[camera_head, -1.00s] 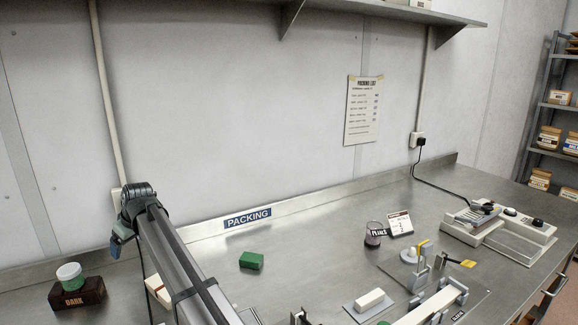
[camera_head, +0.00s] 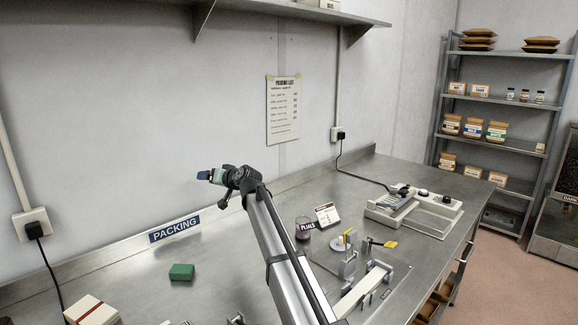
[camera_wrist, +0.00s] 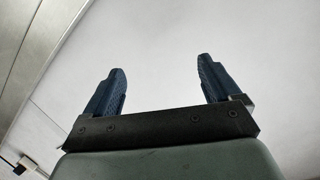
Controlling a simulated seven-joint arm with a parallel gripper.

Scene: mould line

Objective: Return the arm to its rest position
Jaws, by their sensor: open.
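My gripper (camera_head: 205,176) is at the end of my raised arm, above the back part of the steel bench and in front of the wall. It points left in the head view. In the wrist view my gripper (camera_wrist: 160,90) has its two blue fingers well apart, with nothing between them. Only pale wall shows beyond the fingers. My arm runs from the bottom middle of the head view up to the gripper.
On the bench (camera_head: 225,265) are a green block (camera_head: 181,272), a white box (camera_head: 92,310), a PLURS cup (camera_head: 304,228), a clamp fixture (camera_head: 365,285) and a sealer (camera_head: 415,210). A wall shelf (camera_head: 280,12) hangs above. A storage rack (camera_head: 510,100) stands at right.

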